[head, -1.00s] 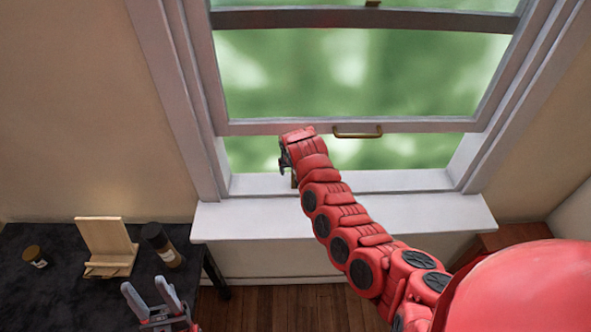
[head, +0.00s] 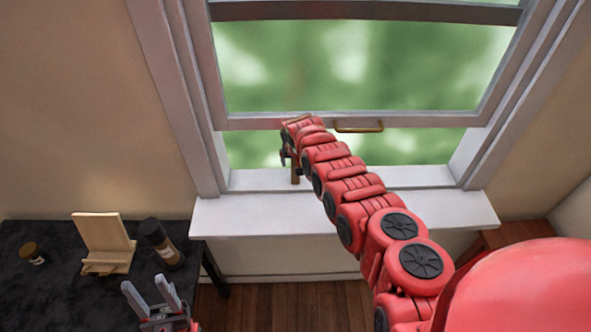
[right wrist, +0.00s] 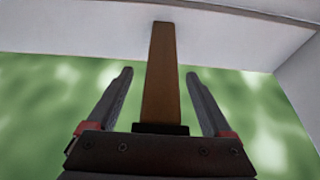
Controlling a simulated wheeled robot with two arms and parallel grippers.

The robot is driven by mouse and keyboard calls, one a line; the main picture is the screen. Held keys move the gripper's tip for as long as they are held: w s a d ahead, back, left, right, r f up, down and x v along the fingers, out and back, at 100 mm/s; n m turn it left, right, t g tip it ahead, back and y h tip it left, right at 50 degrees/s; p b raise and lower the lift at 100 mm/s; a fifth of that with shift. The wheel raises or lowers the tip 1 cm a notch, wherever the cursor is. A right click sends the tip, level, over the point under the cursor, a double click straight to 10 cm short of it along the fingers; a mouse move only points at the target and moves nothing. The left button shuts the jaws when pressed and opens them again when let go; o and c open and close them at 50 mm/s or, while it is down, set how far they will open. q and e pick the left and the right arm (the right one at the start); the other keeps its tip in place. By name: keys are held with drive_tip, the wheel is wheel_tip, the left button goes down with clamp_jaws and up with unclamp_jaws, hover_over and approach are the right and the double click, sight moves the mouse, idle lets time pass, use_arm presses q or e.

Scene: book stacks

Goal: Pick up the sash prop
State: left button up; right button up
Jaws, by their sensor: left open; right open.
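The sash prop is a brown wooden stick (head: 295,172) standing on the window sill below the raised sash, partly hidden by my right arm in the head view. In the right wrist view the prop (right wrist: 160,75) runs between the two fingers of my right gripper (right wrist: 158,76). There is a gap to the finger on each side, so the gripper is open around it and not closed on it. In the head view the right gripper (head: 286,155) is mostly hidden by its own wrist. My left gripper (head: 145,284) is open and empty at the lower left, in front of the dark table.
The sash (head: 300,119) with a brass handle (head: 359,126) is above the white sill (head: 400,212). The dark table (head: 50,290) holds a wooden stand (head: 103,240), a dark bottle (head: 160,243) and a small jar (head: 32,254). The sill's right part is clear.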

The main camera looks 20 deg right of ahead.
drive_tip(key=shift+r, duration=0.1)
drive_tip(key=shift+c, duration=0.9)
clamp_jaws()
drive_tip(key=shift+d+r, duration=0.1)
